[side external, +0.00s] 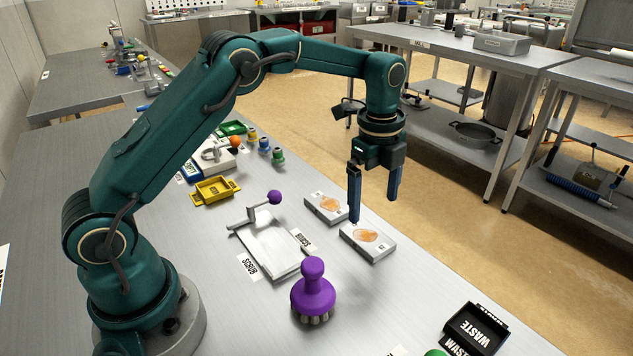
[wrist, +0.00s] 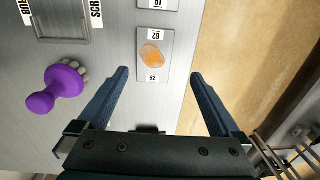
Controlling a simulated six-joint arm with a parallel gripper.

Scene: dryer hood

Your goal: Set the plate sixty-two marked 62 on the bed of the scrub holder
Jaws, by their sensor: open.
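The plate marked 62 (wrist: 152,50) is a pale slab with an orange-brown patch, lying flat on the grey bench. It is the nearer of two similar plates in the side view (side external: 368,242). My gripper (side external: 374,207) is open and empty above this plate, fingers pointing down. In the wrist view the fingertips (wrist: 160,75) spread to either side of the plate's near end, apart from it. The scrub holder (side external: 268,250) is a flat, light bed with a lever and purple knob (side external: 274,197), beside a SCRUB label. Its bed looks bare. Only its edge (wrist: 62,40) shows in the wrist view.
A plate marked 61 (wrist: 157,4) lies close beside plate 62. A purple brush (side external: 313,292) stands upright near the holder. A black WASTE bin (side external: 474,328) is at the lower right. A yellow tray (side external: 214,190) and small coloured bottles sit farther back. The bench edge runs close past the plates.

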